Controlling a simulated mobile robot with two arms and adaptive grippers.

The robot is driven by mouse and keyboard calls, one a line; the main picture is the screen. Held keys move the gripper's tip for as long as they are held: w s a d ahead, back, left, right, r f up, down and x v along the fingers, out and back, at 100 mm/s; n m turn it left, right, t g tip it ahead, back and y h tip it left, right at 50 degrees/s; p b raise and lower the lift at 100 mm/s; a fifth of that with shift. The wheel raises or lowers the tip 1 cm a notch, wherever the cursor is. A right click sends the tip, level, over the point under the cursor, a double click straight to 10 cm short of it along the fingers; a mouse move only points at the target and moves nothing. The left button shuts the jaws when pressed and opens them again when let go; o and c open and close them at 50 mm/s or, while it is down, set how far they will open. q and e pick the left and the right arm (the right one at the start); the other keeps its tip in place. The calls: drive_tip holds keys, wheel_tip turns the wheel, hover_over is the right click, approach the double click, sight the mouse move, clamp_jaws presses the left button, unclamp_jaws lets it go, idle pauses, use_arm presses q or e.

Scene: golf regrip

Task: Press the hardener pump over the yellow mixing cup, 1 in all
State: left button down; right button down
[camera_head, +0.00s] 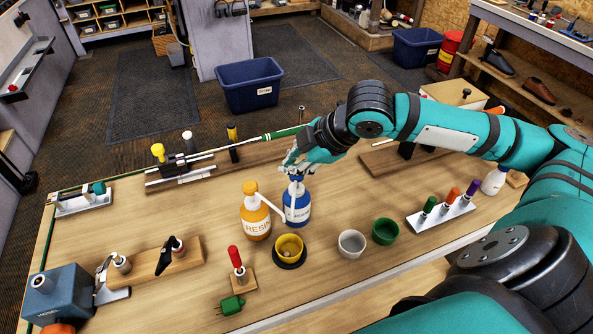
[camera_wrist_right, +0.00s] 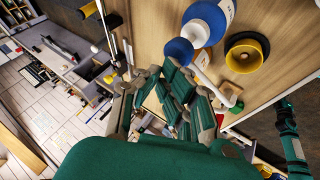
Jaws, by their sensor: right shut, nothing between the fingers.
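The blue hardener bottle (camera_head: 297,207) stands upright on the bench, its white nozzle toward the yellow mixing cup (camera_head: 289,246). The cup sits on a round black base (camera_head: 289,260) in front of it. My right gripper (camera_head: 297,168) is shut and empty, at the blue pump head above the bottle; whether they touch is unclear. In the right wrist view the shut fingers (camera_wrist_right: 172,80) show beside the blue pump head (camera_wrist_right: 180,50), with the yellow cup (camera_wrist_right: 246,52) to the right. A teal and black arm part at that view's right edge seems mine; a left gripper cannot be made out.
An orange resin bottle (camera_head: 255,217) stands just left of the blue one. A grey cup (camera_head: 351,243) and a green cup (camera_head: 385,231) stand to the right. A red-handled tool (camera_head: 236,260) stands front left. A rack of coloured handles (camera_head: 440,211) is farther right.

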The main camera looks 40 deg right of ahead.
drive_tip(key=shift+s+f+b, duration=0.1)
drive_tip(key=shift+f+b, duration=0.35)
drive_tip(key=shift+f, duration=0.65)
idle(1.0)
drive_tip(key=shift+d+r+p, duration=0.1)
drive_tip(key=shift+r+p, duration=1.35)
drive_tip(key=shift+p, duration=0.5)
drive_tip(key=shift+r, duration=0.15)
drive_tip(key=shift+p, duration=0.3)
wheel_tip(320, 180, up, 5)
drive_tip(key=p, duration=0.6)
drive_tip(key=shift+r, duration=0.1)
